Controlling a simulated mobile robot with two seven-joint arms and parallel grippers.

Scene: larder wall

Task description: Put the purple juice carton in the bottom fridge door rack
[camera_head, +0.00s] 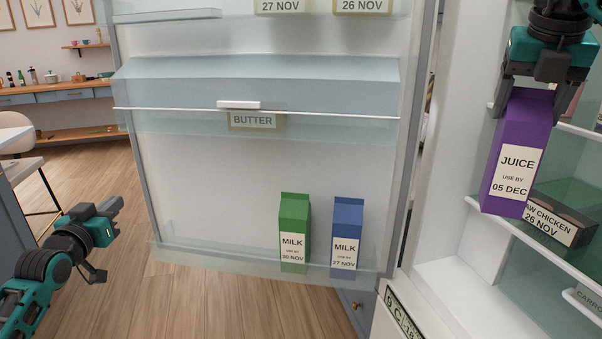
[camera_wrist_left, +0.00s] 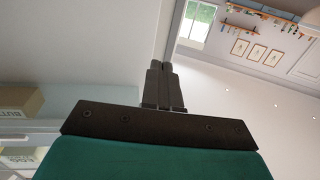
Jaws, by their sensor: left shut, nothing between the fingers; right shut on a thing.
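The purple juice carton (camera_head: 516,150) hangs at the right of the head view, slightly tilted, labelled use by 05 DEC. My right gripper (camera_head: 528,98) is shut on its top and holds it in front of the fridge shelves. The bottom fridge door rack (camera_head: 200,257) runs along the foot of the open door. A green milk carton (camera_head: 294,215) and a blue milk carton (camera_head: 346,222) stand in its right part; its left part is empty. My left gripper (camera_head: 112,238) is shut and empty, left of the door; its closed fingers also show in the left wrist view (camera_wrist_left: 164,85).
A butter compartment (camera_head: 255,82) with a white handle is higher on the door. Inside the fridge, a raw chicken box (camera_head: 562,216) sits on a shelf behind the juice. A chair (camera_head: 22,160) and counter (camera_head: 8,136) stand at far left.

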